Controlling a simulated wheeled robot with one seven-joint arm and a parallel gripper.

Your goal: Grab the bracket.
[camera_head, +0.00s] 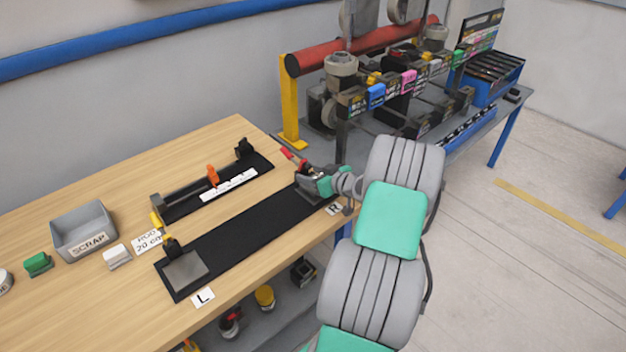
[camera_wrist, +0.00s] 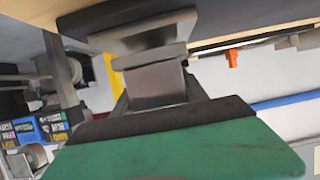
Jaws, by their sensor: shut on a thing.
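My gripper (camera_head: 322,186) is at the right end of a long black fixture (camera_head: 240,235), beside the "R" label. It is shut on a grey metal piece, which I take to be the bracket (camera_wrist: 157,84). In the wrist view the bracket shows past my green finger with its dark pad. It stands against a flat grey plate (camera_wrist: 145,35) near the table; I cannot tell whether it touches it. In the head view my gripper mostly hides the bracket. A red-handled clamp (camera_head: 293,158) is just behind my gripper.
A second grey plate (camera_head: 186,271) is at the fixture's left end, by the "L" label (camera_head: 203,297). Behind lies a rod fixture with an orange stop (camera_head: 212,175). A scrap bin (camera_head: 84,231) stands at the left. A loaded rack stands behind my arm.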

